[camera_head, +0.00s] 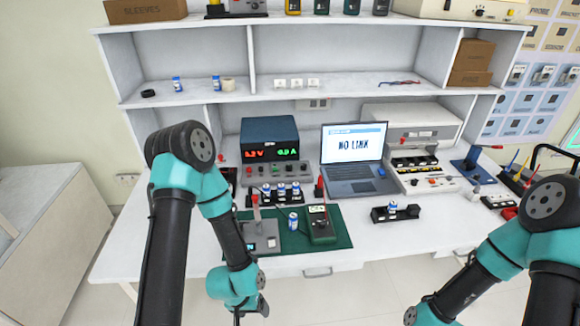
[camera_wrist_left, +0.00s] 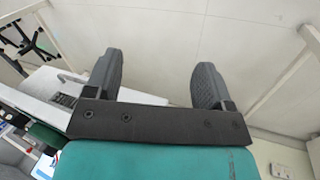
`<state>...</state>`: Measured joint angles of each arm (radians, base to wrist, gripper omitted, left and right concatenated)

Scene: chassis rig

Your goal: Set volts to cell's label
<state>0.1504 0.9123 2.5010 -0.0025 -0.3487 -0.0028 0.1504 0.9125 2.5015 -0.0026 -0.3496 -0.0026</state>
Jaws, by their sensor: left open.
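The power supply (camera_head: 270,140) stands on the bench with a red volts reading, which looks like 5.2 V, and a green amps reading. A panel with knobs (camera_head: 277,172) is below it. Blue-and-white cells stand in a black rack (camera_head: 250,201); one cell (camera_head: 293,221) is on the green mat (camera_head: 335,217), another (camera_head: 392,207) in a black holder (camera_head: 407,213). Their labels are too small to read. My left gripper (camera_head: 250,312) hangs low in front of the bench, away from these things; its fingers are spread and empty in the left wrist view (camera_wrist_left: 157,76).
A laptop (camera_head: 353,160) reading "NO LINK" is right of the supply. A green meter (camera_head: 321,226) and a grey device with a red handle (camera_head: 262,236) are on the mat. Shelves (camera_head: 300,90) rise behind. The bench front right of the mat is clear.

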